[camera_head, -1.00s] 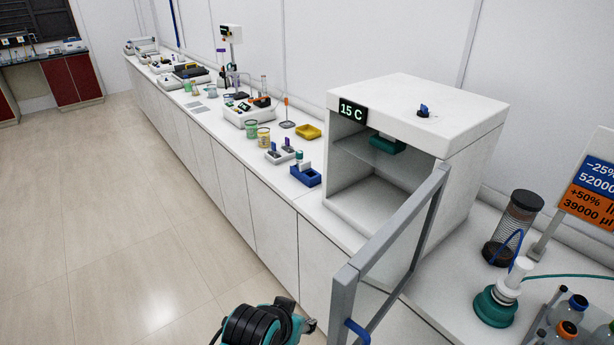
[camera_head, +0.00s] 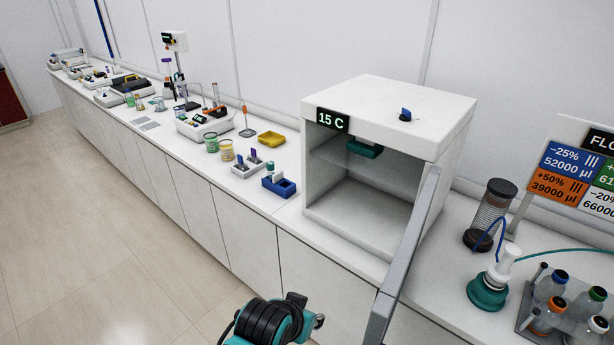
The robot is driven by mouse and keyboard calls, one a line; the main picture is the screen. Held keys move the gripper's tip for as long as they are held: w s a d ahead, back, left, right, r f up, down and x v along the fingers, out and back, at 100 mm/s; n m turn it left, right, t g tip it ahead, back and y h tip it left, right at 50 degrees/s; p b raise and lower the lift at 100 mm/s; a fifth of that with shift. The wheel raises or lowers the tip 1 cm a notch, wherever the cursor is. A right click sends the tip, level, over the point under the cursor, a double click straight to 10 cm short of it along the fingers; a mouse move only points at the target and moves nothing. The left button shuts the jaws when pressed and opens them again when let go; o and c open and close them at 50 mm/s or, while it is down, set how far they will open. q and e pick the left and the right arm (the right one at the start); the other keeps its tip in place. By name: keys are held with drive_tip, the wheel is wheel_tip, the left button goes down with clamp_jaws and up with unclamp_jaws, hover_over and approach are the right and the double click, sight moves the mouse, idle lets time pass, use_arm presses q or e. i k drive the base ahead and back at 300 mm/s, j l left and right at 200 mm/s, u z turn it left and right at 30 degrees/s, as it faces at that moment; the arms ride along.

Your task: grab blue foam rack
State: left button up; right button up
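The blue foam rack (camera_head: 279,187) sits on the white counter, just left of the open 15 C cabinet and near the counter's front edge. It is a small blue block with openings in its top. A small tube with a teal and white top (camera_head: 270,170) stands at its back left corner. Part of one of my arms, black and teal, shows at the bottom centre, well below and apart from the rack. I cannot make out fingertips on it, and neither gripper can be seen clearly.
The cabinet (camera_head: 455,125) stands open, its door (camera_head: 408,250) jutting forward on the right. A green rack (camera_head: 363,149) is on its shelf. A white rack (camera_head: 248,172), green beaker (camera_head: 211,143), yellow beaker (camera_head: 227,150) and yellow tray (camera_head: 271,139) stand near the blue rack. Floor at left is clear.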

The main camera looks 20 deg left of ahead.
sight(279, 185)
drive_tip(key=j+z, duration=0.7)
drive_tip(key=j, duration=0.2)
drive_tip(key=k+j+z, duration=0.15)
drive_tip(key=j+z, duration=0.2)
drive_tip(key=k+j+z, duration=0.2)
drive_tip(key=j+z, duration=0.15)
drive_tip(key=j, duration=0.55)
drive_tip(key=i+j+u, duration=0.1)
drive_tip(key=j, duration=0.45)
drive_tip(key=i+j, duration=0.1)
drive_tip(key=j, duration=0.45)
drive_tip(key=i+u, duration=0.2)
drive_tip(key=u, duration=0.15)
drive_tip(key=i+u, duration=0.35)
drive_tip(key=k+j, duration=0.05)
drive_tip(key=k, duration=0.05)
